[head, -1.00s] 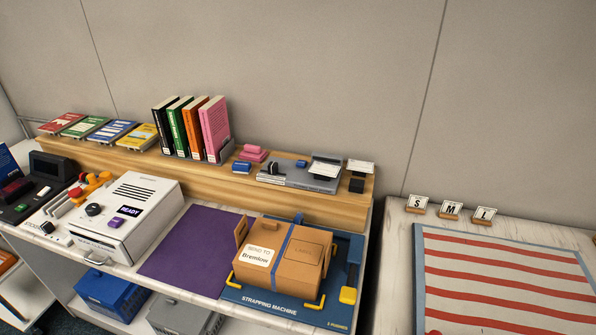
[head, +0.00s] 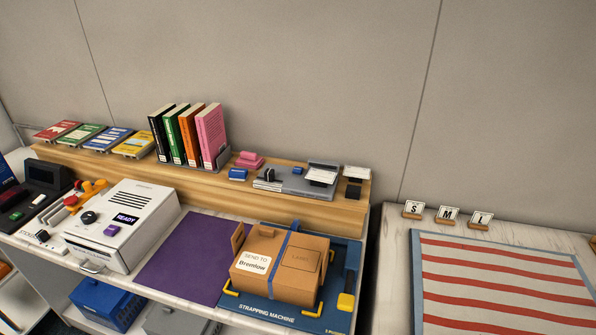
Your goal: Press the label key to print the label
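A white machine (head: 127,245) stands on the left part of the bench. Its small display reads READY (head: 126,218), with a purple key (head: 111,230) below it and a black knob (head: 89,217) to the left. I cannot read a legend on any key, so I cannot tell which is the label key. A brown carton (head: 270,280) with a blue strap and a "SEND TO Bremlow" label (head: 255,261) sits on the strapping machine (head: 348,275). Neither gripper is in view.
A purple mat (head: 185,262) lies bare between the white machine and the carton. A wooden shelf (head: 215,189) behind holds books, stamps and a grey tool. Blue and grey bins sit below. A striped mat (head: 500,285) covers the right table, with S, M, L signs behind.

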